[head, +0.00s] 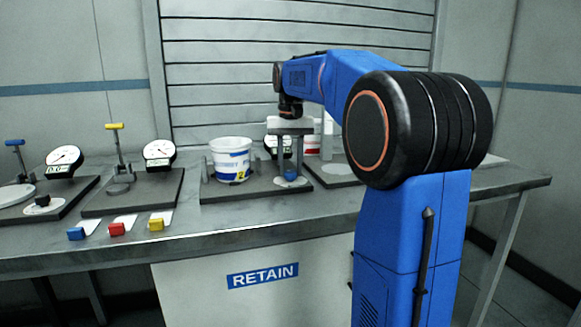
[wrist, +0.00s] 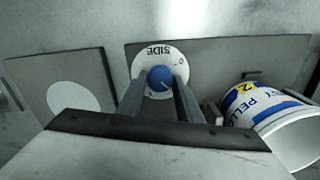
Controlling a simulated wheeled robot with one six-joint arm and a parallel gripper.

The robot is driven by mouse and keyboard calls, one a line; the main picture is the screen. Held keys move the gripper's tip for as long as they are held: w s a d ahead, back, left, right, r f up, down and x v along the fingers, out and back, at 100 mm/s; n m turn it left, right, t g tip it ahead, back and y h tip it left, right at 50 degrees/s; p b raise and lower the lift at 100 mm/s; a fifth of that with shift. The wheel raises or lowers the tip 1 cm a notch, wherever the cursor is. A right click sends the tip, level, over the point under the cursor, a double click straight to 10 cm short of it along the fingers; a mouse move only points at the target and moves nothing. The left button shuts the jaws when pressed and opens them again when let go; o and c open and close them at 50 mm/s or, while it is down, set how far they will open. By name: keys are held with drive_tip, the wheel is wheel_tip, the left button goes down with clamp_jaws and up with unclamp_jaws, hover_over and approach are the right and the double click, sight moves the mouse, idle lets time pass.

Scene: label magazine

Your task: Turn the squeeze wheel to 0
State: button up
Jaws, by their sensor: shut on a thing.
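The squeeze wheel is a small blue knob (wrist: 160,77) on a round white dial (wrist: 146,59) lettered "SIDE". A small mark like a 0 shows near the dial's right edge. A faint light line shows on the knob, but its exact setting is too small to read. My gripper (wrist: 160,85) points down at the dial, its two grey fingers on either side of the knob and shut on it. In the head view the knob (head: 291,175) shows low between the fingers of my gripper (head: 291,168). The dial's near part is hidden by the fingers and gripper body.
A white and blue tub (head: 231,160) marked 2 stands left of the wheel on the same dark plate (head: 250,190). Gauges (head: 159,151) on plates stand further left, with blue, red and yellow blocks (head: 117,229) at the front. Another plate (wrist: 65,80) with a white disc lies beside.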

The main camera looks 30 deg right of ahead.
sight(290, 171)
drive_tip(key=n, duration=0.4)
drive_tip(key=shift+n, duration=0.3)
drive_tip(key=n, duration=0.3)
drive_tip(key=shift+n, duration=0.4)
drive_tip(key=n, duration=0.6)
drive_tip(key=shift+n, duration=0.4)
drive_tip(key=o, duration=1)
drive_tip(key=shift+o, duration=0.2)
wheel_tip(290, 171, up, 17)
drive_tip(key=shift+r, duration=0.2)
